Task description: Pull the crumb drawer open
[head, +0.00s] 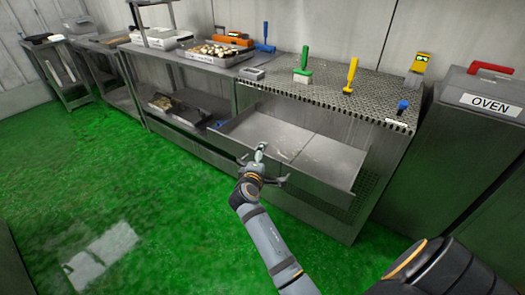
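The crumb drawer (325,165) is a wide, shallow metal tray standing well out from under the perforated metal bench. Its inside shows pale specks, and its floor is otherwise bare. A bar handle (284,181) runs along the drawer's front, with its ends showing on both sides of my wrist. My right gripper (260,154) is at the middle of this handle and appears shut on it, with a fingertip showing above the bar. The wrist hides part of the handle and of the drawer front. My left gripper is out of view.
The perforated bench top (325,87) carries a green scraper (303,66), a yellow-handled tool (350,78) and a blue-handled tool (402,106). A grey oven (480,125) stands on the right. A tray of food pieces (190,58) is further left. The green floor (120,190) is clear.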

